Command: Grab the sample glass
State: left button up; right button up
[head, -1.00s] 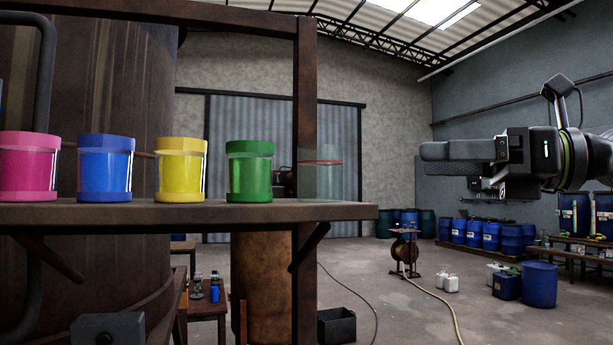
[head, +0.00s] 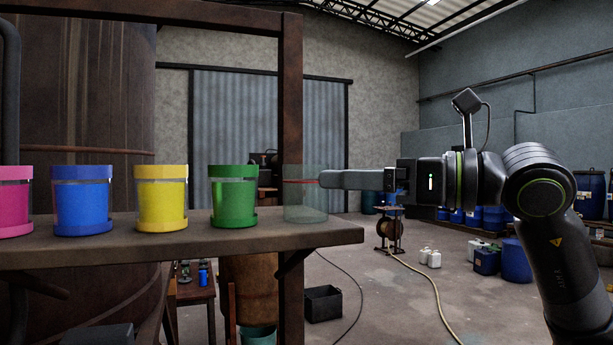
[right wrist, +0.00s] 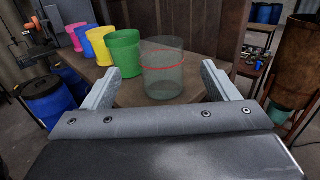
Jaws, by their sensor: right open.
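The sample glass (head: 306,207) is a clear, empty-looking cup with a red line around it. It stands upright at the right end of the shelf (head: 130,250), right of the green cup. My right gripper (head: 322,180) reaches in from the right at the glass's height, its fingertips close to the glass's right side. In the right wrist view the glass (right wrist: 162,72) stands ahead, centred between the two open fingers of the gripper (right wrist: 160,78). The fingers look apart from it. My left gripper is not in view.
A green cup (head: 234,200), a yellow cup (head: 161,198), a blue cup (head: 82,203) and a pink cup (head: 14,203) stand in a row left of the glass. A rusty post (head: 291,90) rises behind the glass. The shelf's right end is bare.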

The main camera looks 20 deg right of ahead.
aim_at(312, 177)
jog(key=shift+p+x, duration=0.35)
jog(key=shift+x, duration=0.65)
jog(key=shift+w+a+r+p, duration=0.1)
jog(key=shift+a+p, duration=0.05)
jog(key=shift+p, duration=0.2)
jog(key=p+x, duration=0.3)
jog(key=x, duration=0.1)
jog(key=shift+w+a, duration=0.25)
jog(key=shift+w, duration=0.1)
jog(key=shift+d, duration=0.1)
jog(key=shift+c, duration=0.8)
jog(key=c, duration=1.1)
